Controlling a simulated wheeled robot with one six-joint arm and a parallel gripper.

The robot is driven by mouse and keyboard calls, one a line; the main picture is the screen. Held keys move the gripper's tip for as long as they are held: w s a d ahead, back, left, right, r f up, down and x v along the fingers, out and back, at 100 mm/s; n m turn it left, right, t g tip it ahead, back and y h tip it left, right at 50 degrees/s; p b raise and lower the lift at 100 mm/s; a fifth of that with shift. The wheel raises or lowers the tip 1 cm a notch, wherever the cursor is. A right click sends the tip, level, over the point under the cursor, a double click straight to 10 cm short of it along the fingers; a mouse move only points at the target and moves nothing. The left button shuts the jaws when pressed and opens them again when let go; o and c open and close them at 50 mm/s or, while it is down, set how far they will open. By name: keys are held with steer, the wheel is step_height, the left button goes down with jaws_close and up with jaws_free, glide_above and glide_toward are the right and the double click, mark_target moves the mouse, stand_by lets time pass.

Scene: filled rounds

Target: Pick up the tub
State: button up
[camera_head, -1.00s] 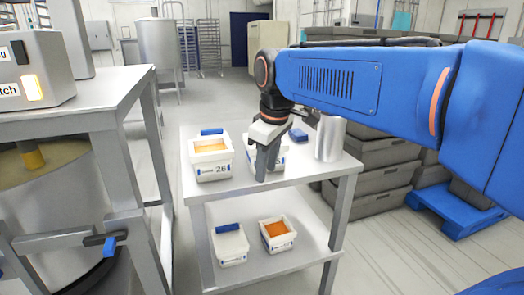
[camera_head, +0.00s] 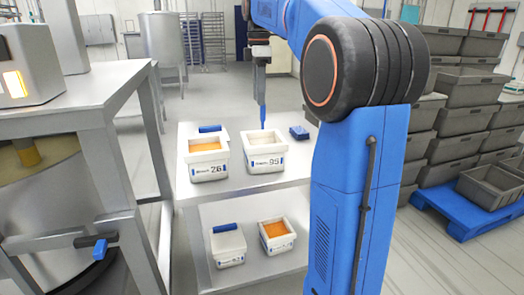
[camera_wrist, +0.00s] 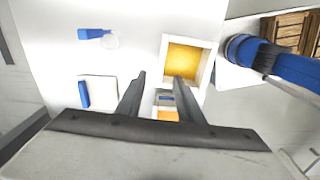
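Two white tubs stand side by side on the table's upper shelf in the head view: one marked 26 (camera_head: 208,172) with orange contents, and one marked 95 (camera_head: 265,163) with a pale inside. Two more tubs are on the lower shelf: one with a blue bar and pale top (camera_head: 228,247), one with orange contents (camera_head: 277,244). My gripper (camera_head: 262,108) points down at the back of the 95 tub, apparently above it and empty. In the wrist view my gripper's fingers (camera_wrist: 159,77) are apart, beside an orange-filled tub (camera_wrist: 185,60); which tub this is I cannot tell.
A small blue item (camera_head: 299,132) lies behind the tubs on the upper shelf (camera_head: 240,189). My arm hides the shelf's right part. A metal bench (camera_head: 100,92) stands at the left. Stacked grey crates (camera_head: 465,92) and a blue pallet (camera_head: 460,215) are at the right.

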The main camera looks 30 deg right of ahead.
mark_target(259, 137)
step_height(259, 137, down, 12)
steer(key=shift+r, duration=0.25)
steer(key=shift+s+a+f, duration=0.1)
steer(key=shift+f, duration=1.35)
steer(key=shift+s+f, duration=0.1)
steer(key=shift+f, duration=1.3)
jaws_close()
